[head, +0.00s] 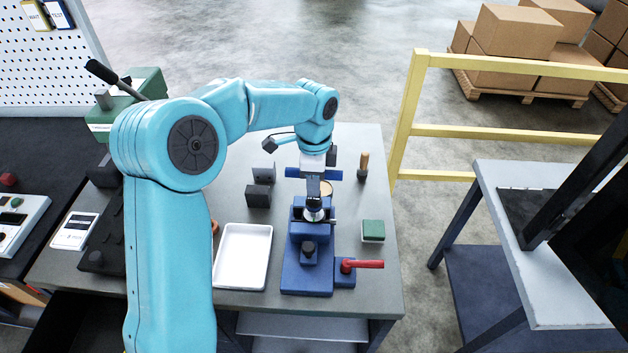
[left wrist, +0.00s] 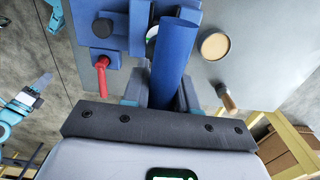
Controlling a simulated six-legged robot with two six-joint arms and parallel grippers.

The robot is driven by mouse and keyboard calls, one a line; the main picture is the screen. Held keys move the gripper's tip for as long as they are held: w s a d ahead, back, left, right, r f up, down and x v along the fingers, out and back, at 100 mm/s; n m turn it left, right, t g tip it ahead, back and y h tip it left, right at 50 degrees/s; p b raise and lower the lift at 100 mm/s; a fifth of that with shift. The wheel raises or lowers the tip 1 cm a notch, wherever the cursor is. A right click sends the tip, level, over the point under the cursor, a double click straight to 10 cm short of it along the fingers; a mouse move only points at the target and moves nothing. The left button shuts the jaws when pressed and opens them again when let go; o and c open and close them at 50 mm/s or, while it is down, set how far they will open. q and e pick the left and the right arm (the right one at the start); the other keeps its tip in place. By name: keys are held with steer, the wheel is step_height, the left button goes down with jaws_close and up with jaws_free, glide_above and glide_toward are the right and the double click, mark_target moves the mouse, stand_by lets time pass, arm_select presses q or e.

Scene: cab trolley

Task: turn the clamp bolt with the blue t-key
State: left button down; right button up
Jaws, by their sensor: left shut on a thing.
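My left gripper (head: 314,178) is shut on the blue t-key (head: 292,173), whose crossbar sticks out on both sides of the fingers. In the left wrist view, the blue bar of the key (left wrist: 177,45) runs between the fingers. The gripper is above the blue clamp (head: 307,277), which stands on the grey table. A dark shaft with a metal collar (head: 314,209) stands under the gripper at the top of the clamp. The bolt head is hidden, and I cannot tell whether the key is seated on it.
A red lever (head: 365,264) projects right from the clamp's foot. A white tray (head: 243,256) lies left of it, and a green-topped block (head: 373,230) right. A wooden-handled tool (head: 363,165) and dark blocks (head: 258,195) stand farther back. A yellow rail (head: 480,131) is beyond the table.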

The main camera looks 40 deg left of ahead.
arm_select(q)
steer(key=n, duration=0.4)
steer(key=shift+n, duration=0.3)
steer(key=shift+n+b, duration=0.5)
steer(key=shift+n, duration=0.7)
steer(key=n, duration=0.2)
steer(key=shift+n, duration=0.4)
steer(key=shift+f+b, duration=0.95)
steer(key=shift+f, duration=0.45)
steer(key=shift+r+m+p, duration=0.15)
steer(key=shift+m+p, duration=0.3)
steer(key=shift+m, duration=0.45)
steer(key=m, duration=0.3)
steer(key=shift+p, duration=0.35)
